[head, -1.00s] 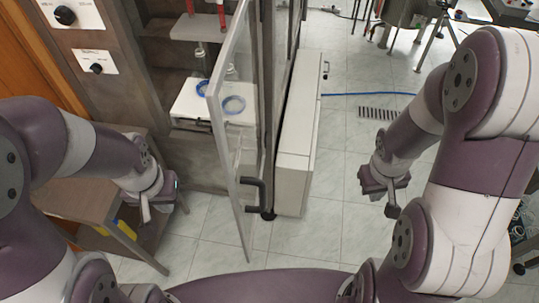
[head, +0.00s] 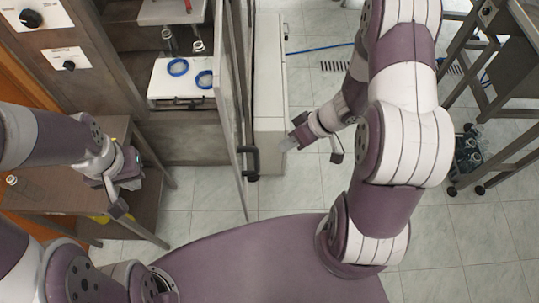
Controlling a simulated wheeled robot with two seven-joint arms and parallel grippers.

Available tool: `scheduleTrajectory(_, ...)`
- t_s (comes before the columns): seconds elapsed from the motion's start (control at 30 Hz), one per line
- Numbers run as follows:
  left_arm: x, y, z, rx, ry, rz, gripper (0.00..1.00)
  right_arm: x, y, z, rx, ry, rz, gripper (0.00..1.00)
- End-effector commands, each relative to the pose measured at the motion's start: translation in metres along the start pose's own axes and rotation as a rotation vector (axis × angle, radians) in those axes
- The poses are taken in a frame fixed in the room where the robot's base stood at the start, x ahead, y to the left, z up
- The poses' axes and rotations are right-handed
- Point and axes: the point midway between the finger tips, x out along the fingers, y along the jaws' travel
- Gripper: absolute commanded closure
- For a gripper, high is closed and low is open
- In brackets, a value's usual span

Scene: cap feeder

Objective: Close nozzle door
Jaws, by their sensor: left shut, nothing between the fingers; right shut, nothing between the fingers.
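The nozzle door (head: 225,100) is a framed clear panel on the cabinet. It stands open, swung out toward me, and shows almost edge-on. Its black bar handle (head: 251,163) is on the right side of the panel, near the lower end. My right gripper (head: 291,143) is shut and empty, a short way to the right of the handle and apart from it. My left gripper (head: 115,205) is shut and empty, left of the door over the side of a small table. The panel's narrow angle hides most of its face.
Inside the cabinet, a white shelf (head: 170,83) holds blue rings (head: 178,67). A brown side table (head: 60,200) stands at the left, below the control knobs (head: 69,65). A white box-like unit (head: 269,90) stands behind the handle. Tiled floor (head: 290,190) is free around the door's lower end.

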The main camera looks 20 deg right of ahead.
Motion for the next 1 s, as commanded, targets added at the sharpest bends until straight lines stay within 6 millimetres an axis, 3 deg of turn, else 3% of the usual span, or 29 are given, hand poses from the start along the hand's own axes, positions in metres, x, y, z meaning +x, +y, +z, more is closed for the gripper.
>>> scheduleTrajectory(0.13, 0.004, 0.000, 0.000, 0.000, 0.000, 0.000, 1.00, 0.031, -0.001, 0.001, -0.002, -0.004, -0.001, 1.00)
scheduleTrajectory(0.4, -0.004, 0.000, -0.001, 0.000, 0.000, 0.000, 1.00, 0.043, -0.032, 0.000, -0.003, -0.001, 0.001, 1.00)
scheduleTrajectory(1.0, -0.004, 0.000, -0.001, 0.000, 0.000, 0.000, 1.00, 0.051, -0.038, -0.007, 0.033, 0.018, 0.020, 1.00)
